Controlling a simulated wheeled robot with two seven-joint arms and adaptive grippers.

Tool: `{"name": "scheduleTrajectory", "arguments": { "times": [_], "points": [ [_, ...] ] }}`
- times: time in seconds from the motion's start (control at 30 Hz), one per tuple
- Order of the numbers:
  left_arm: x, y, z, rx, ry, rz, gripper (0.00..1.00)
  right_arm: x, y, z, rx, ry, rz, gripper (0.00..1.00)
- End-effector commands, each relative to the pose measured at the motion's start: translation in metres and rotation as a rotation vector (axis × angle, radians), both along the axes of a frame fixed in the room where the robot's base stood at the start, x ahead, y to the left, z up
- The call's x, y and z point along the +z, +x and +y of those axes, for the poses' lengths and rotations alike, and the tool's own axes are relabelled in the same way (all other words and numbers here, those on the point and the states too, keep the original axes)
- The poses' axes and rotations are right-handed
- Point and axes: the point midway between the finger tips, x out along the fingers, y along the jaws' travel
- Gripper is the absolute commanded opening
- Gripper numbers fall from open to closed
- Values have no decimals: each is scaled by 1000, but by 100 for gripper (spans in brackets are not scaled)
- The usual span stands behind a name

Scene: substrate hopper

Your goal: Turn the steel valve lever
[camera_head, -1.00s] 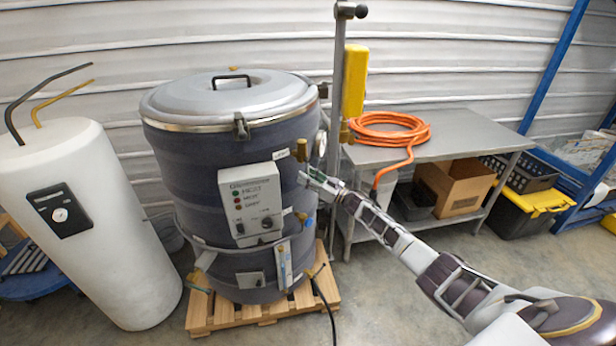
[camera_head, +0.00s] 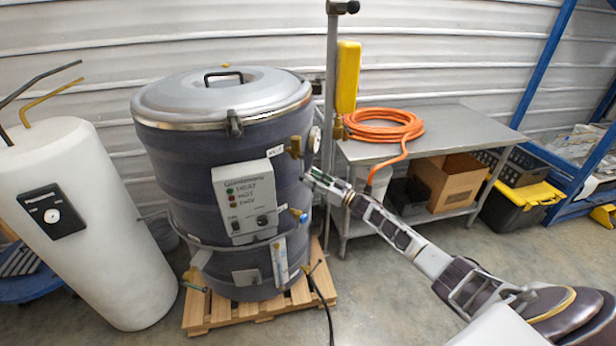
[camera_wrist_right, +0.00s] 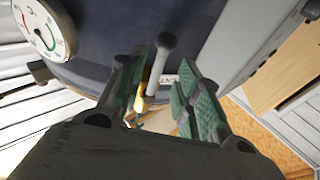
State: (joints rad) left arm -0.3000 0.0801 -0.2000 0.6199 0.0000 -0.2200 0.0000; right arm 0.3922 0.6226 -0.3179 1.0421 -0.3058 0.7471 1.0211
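The steel valve lever (camera_wrist_right: 160,66) is a grey rod with a rounded knob, seen in the right wrist view in front of the dark drum. A brass fitting (camera_wrist_right: 140,102) shows near its lower end. In the head view a brass valve (camera_head: 295,147) sits on the drum's right side, but I cannot make out the lever there. My right gripper (camera_head: 312,178) is beside the drum, just below that valve. In the wrist view its green-padded fingers (camera_wrist_right: 162,95) are apart, with the lever between them and no clear contact. My left gripper is not in view.
The drum (camera_head: 190,170) stands on a wooden pallet (camera_head: 255,310), with a control box (camera_head: 247,200) on its front. A pressure gauge (camera_wrist_right: 45,28) is close to the right gripper. A metal table (camera_head: 450,130) with an orange hose (camera_head: 385,125) stands to the right.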

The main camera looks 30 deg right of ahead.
Motion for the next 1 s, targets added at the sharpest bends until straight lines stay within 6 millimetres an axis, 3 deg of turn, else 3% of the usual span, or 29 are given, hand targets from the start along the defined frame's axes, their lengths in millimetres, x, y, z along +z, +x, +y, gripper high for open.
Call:
{"name": "scheduleTrajectory", "arguments": {
  "times": [0.6, 1.0],
  "points": [
    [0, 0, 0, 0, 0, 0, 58, -14, -47, -29, -1, -1, 4, 34],
    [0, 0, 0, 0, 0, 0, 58, -16, -57, -35, 0, 0, 4, 34]
  ]
}}
